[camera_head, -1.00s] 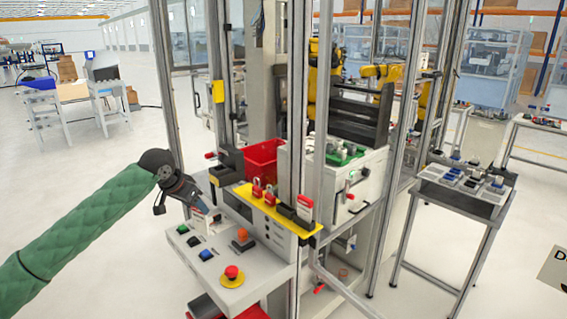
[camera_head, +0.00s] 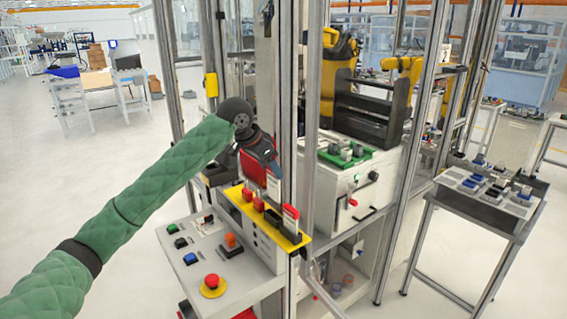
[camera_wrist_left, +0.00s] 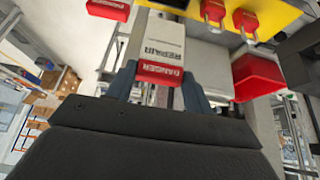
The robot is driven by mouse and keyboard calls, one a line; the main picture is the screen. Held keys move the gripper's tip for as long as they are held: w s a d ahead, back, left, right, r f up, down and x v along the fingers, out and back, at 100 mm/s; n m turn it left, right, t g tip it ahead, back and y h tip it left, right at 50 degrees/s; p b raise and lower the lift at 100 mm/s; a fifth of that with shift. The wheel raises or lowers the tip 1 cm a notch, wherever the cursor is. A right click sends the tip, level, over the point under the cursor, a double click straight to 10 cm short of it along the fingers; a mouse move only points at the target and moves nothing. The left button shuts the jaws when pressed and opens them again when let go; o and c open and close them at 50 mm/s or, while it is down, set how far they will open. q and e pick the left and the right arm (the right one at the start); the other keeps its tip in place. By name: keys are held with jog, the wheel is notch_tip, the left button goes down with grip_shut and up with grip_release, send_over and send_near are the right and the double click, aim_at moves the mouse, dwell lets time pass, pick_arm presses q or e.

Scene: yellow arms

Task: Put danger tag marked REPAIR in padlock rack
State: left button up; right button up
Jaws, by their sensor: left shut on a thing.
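The danger tag marked REPAIR (camera_wrist_left: 163,48), white with a red DANGER band, is held between the fingers of my left gripper (camera_wrist_left: 158,88) in the wrist view. In the head view my left gripper (camera_head: 270,172) is over the yellow padlock rack (camera_head: 232,194), with the tag (camera_head: 274,188) hanging below it. The rack carries red padlocks (camera_head: 258,204) and another red-and-white tag (camera_head: 291,216) in a dark holder at its right end. The rack also shows at the top of the wrist view (camera_wrist_left: 283,13). Whether the held tag touches the rack is unclear. My right gripper is out of view.
A red bin (camera_head: 252,168) is behind the rack, partly hidden by my gripper. A metal post (camera_head: 288,120) rises close to the right of the gripper. A sloped button panel with a red emergency stop (camera_head: 212,281) lies below in front.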

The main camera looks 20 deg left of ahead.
aim_at(273, 196)
pick_arm(q)
jog(key=shift+s+a, duration=0.2)
jog(key=shift+s, duration=0.05)
jog(key=shift+f, duration=0.2)
jog(key=shift+x, duration=0.8)
jog(key=shift+s+a+f, duration=0.15)
jog(key=shift+s+f, duration=0.1)
jog(key=shift+f, duration=2.8)
jog(key=o, duration=1.3)
